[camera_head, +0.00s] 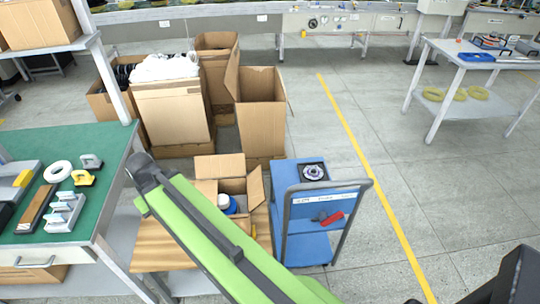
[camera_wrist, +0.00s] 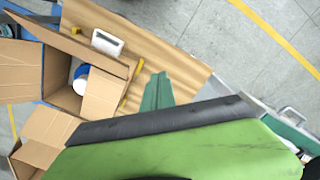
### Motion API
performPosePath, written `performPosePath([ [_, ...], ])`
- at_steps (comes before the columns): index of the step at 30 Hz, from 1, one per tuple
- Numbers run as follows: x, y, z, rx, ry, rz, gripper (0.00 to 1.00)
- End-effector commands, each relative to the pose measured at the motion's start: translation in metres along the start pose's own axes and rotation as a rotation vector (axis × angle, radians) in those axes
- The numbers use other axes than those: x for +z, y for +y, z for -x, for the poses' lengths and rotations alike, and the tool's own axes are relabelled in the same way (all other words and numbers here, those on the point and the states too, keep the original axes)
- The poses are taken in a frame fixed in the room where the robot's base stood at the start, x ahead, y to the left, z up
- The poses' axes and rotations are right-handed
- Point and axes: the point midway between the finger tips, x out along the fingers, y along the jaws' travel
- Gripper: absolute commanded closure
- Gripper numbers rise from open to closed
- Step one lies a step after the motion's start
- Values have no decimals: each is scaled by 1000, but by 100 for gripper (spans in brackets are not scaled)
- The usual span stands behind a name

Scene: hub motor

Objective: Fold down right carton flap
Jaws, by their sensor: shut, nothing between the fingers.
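The open carton (camera_head: 233,186) stands on a wooden table, with a white and blue item (camera_head: 227,204) inside. Its right flap (camera_head: 256,187) stands up and leans outward in the head view; the far flap (camera_head: 220,166) is also raised. The carton (camera_wrist: 66,98) fills the left of the wrist view with its flaps spread; I cannot tell there which one is the right flap. My gripper (camera_wrist: 157,78) is shut and empty over the wooden table, beside the carton and apart from it. In the head view my arm hides the gripper and part of the carton.
A blue cart (camera_head: 305,240) with a dark handle stands close on the carton's right. A green-topped bench (camera_head: 95,150) with parts is on the left. Large cartons (camera_head: 172,112) stand behind. A white device (camera_wrist: 107,42) lies on the wooden table (camera_wrist: 185,72).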

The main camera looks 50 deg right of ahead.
Motion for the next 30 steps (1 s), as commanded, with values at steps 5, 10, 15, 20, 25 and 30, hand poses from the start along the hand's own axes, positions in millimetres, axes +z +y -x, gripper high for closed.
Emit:
performPosePath([
  [5, -4, 72, 13, -35, 1, 97, 100],
  [10, 12, 204, 34, -105, 53, 365, 100],
  [15, 58, 322, 52, -130, 147, 634, 100],
  [20, 96, 384, 61, -117, 214, 796, 100],
  [25, 109, 401, 63, -107, 236, 856, 100],
  [30, 109, 400, 56, -107, 235, 858, 100],
])
